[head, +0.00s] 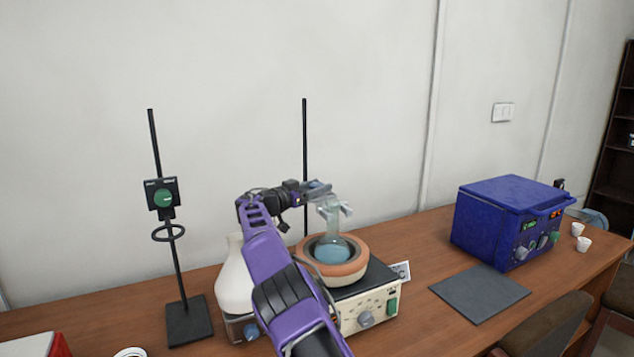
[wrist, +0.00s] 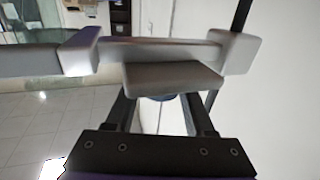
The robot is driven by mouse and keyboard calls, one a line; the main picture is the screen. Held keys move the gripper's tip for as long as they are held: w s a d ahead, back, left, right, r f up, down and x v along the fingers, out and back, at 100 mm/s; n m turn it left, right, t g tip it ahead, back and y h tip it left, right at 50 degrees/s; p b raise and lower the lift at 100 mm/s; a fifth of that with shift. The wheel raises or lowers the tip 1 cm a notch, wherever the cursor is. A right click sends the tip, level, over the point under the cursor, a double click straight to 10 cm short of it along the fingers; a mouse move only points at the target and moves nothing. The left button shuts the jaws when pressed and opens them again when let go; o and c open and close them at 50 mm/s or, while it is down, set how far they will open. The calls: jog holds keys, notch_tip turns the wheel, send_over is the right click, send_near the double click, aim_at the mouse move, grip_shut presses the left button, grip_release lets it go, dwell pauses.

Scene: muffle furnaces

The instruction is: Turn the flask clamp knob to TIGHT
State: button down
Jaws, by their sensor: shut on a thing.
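My gripper (head: 318,189) is at the top of the glass flask (head: 334,238), in front of the middle black rod (head: 304,140). It is shut on a grey part of the flask clamp (head: 346,209). In the wrist view a grey clamp bar (wrist: 160,50) with blocky ends crosses just beyond my gripper (wrist: 172,85). I cannot make out the knob, its pointer or a TIGHT mark; my gripper and arm cover that spot. The flask stands upright, its bulb in the round orange-rimmed heating mantle (head: 357,264).
A stand (head: 188,322) at left carries a dark panel with a green knob (head: 163,198) and a ring. A white vessel (head: 235,280) stands close to my arm. At right are a blue furnace (head: 495,222), a dark mat (head: 480,294) and two small white cups (head: 583,243).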

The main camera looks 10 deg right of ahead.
aim_at(311, 188)
jog(key=shift+r, duration=0.1)
dwell(0.3)
jog(key=shift+c, duration=1.3)
grip_release()
jog(key=shift+a, duration=0.1)
jog(key=shift+s, duration=0.1)
jog(key=shift+s+a+f+b, duration=0.2)
jog(key=shift+s+a+b, duration=0.1)
jog(key=shift+a, duration=0.25)
jog(key=shift+b+v, duration=0.7)
jog(key=shift+v, duration=2.4)
jog(key=shift+r, duration=0.1)
